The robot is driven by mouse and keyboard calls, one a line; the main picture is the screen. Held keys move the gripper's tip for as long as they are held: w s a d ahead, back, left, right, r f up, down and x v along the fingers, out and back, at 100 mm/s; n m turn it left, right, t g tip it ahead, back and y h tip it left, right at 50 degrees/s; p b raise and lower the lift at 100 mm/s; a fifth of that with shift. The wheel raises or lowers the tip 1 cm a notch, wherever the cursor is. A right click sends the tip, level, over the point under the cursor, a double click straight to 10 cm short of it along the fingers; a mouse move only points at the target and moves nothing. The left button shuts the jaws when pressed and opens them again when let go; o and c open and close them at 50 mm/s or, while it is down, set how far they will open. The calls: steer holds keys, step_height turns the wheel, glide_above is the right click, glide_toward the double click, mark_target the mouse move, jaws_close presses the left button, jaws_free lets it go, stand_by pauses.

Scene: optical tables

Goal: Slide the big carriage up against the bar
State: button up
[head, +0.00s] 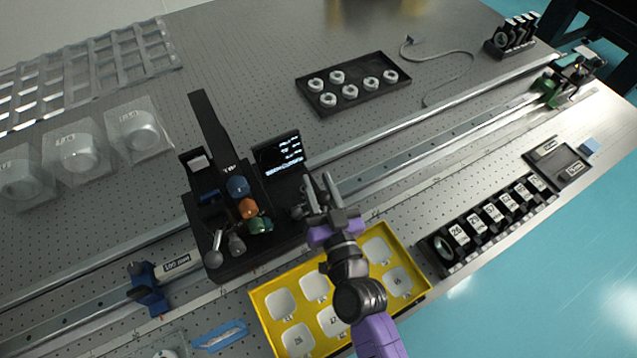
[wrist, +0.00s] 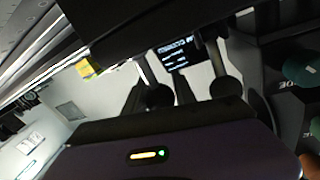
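The big carriage (head: 280,228) is a black block on the rail, carrying a lit screen (head: 279,154), a tall black plate and blue, orange and green knobs. A pale bar marked 100 mm (head: 178,265) lies along the rail at its left, by a blue clamp (head: 148,290). The bar's right end is close to the carriage; I cannot tell whether they touch. My gripper (head: 322,190) is at the carriage's right side, its fingers apart. In the wrist view the fingers (wrist: 168,95) point toward the screen (wrist: 174,53); nothing shows held, and contact is unclear.
A yellow tray (head: 262,296) lies below my gripper, in front of the rail. A black rack of numbered pieces (head: 490,222) stands to the right. The rail (head: 440,150) is clear right of the carriage up to a green holder (head: 548,90). A black tray of white rings (head: 352,84) lies behind.

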jaws_close()
stand_by(1.1)
